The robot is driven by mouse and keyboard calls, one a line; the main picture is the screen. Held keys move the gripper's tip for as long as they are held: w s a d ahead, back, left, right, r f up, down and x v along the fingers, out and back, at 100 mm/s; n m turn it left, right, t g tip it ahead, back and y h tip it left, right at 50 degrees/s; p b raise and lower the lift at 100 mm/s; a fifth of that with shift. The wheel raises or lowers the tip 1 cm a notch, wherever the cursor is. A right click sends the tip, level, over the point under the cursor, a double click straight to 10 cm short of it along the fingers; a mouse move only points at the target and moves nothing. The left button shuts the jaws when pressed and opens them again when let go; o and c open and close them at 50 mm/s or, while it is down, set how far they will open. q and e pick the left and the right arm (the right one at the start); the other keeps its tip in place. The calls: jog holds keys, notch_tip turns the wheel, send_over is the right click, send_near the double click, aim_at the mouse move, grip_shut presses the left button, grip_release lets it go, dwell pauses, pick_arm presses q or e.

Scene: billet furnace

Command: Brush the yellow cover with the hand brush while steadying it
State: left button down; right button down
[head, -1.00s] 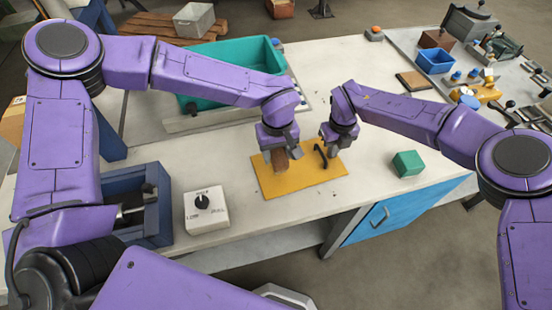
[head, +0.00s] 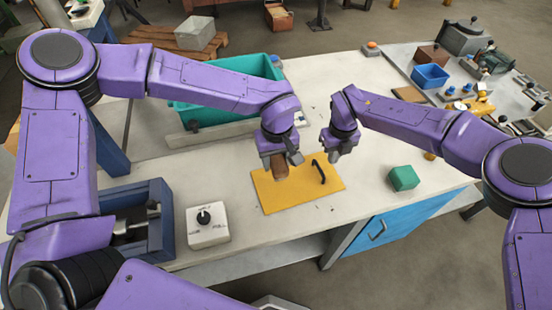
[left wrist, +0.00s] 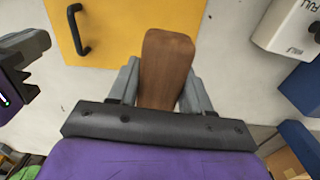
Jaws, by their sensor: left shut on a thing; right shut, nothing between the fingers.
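The yellow cover (head: 298,193) lies flat on the pale workbench, with a black handle (head: 318,172) near its right side. My left gripper (head: 280,160) is shut on the brown wooden hand brush (head: 279,167) over the cover's upper left part. In the left wrist view the brush (left wrist: 166,65) stands between the two fingers, and the cover (left wrist: 125,28) with its handle shows beyond it. The brush's bristles are hidden, so contact with the cover cannot be told. My right gripper (head: 333,155) is shut and empty, just beyond the cover's far right edge, apart from the handle.
A white dial box (head: 208,224) stands left of the cover and a green block (head: 403,178) to its right. A teal bin (head: 215,108) is behind my left arm. A blue open box (head: 138,220) sits at the left edge. Small dark specks lie around the cover.

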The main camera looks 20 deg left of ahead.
pick_arm(q)
jog(key=shift+r+p, duration=0.35)
jog(key=shift+r, duration=0.2)
pick_arm(e)
jog(key=shift+r, duration=0.8)
pick_arm(q)
jog(key=shift+w+f, duration=0.1)
pick_arm(e)
jog(key=shift+f, duration=0.1)
